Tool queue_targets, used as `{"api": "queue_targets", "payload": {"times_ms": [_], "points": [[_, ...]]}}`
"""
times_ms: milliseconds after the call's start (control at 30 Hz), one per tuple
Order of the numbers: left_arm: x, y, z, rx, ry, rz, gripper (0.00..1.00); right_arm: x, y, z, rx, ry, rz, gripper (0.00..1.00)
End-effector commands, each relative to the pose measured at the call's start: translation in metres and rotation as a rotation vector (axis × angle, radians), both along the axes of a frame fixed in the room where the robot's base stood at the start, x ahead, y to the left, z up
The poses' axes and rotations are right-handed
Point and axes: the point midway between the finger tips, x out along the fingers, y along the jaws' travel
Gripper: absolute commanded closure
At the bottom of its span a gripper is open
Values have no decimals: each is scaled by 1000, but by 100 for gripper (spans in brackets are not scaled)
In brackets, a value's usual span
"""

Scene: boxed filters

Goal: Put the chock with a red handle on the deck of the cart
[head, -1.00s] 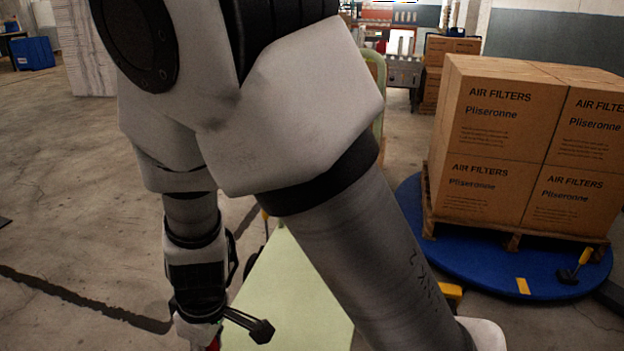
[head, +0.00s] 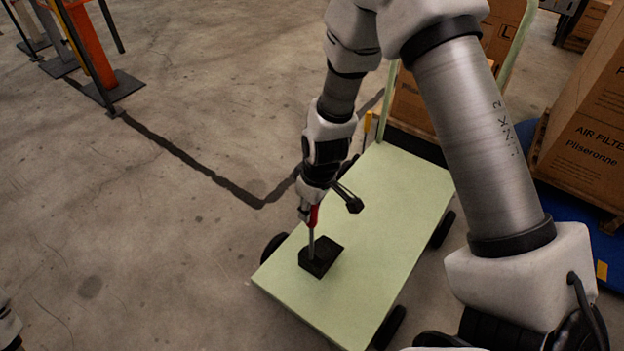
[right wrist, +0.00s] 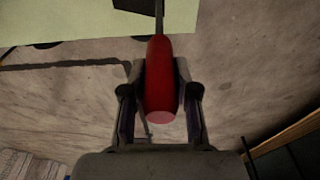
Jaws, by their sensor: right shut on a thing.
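The chock (head: 321,256) is a black block with a thin upright rod and a red handle (head: 313,215). In the head view it is at the near left part of the cart's pale green deck (head: 375,235); I cannot tell whether it touches the deck or hangs just above it. My right gripper (head: 309,212) is shut on the red handle, above the block. The right wrist view shows the handle (right wrist: 164,85) between both fingers, with a strip of the deck at the top. Of my left arm only a small part shows at the lower left edge; its gripper is out of view.
Boxes (head: 590,140) of air filters stand on a pallet over a blue round platform (head: 545,185) at the right. More cartons stand behind the cart. An orange post (head: 92,45) on a dark base is at the far left. Most of the deck is clear.

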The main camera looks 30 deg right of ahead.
Motion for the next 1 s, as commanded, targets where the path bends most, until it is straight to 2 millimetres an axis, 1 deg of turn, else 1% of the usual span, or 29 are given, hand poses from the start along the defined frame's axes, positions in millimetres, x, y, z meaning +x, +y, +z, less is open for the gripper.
{"api": "queue_targets", "payload": {"times_ms": [33, 200, 300, 467, 633, 700, 867, 1000], "points": [[0, 0, 25, 0, 0, 0, 0, 5, -4, 11, 1, 1, -1, 100], [0, 0, 54, 0, 0, 0, 0, 27, -18, 6, 1, -1, -1, 100], [0, 0, 49, 0, 0, 0, 0, 41, -26, -4, 1, -4, -1, 100], [0, 0, 48, 0, 1, 0, 0, 49, -33, -8, 0, -2, 0, 100], [0, 0, 32, 0, 0, 0, 0, 49, -33, -35, -1, 0, 0, 100], [0, 0, 28, 0, 1, 0, 0, 49, -33, -43, -1, -1, 1, 100], [0, 0, 31, 0, 0, 0, 0, 50, -33, -41, -1, -3, 1, 100], [0, 0, 29, 0, 0, 0, 0, 49, -33, -43, 0, -2, 1, 100]]}}
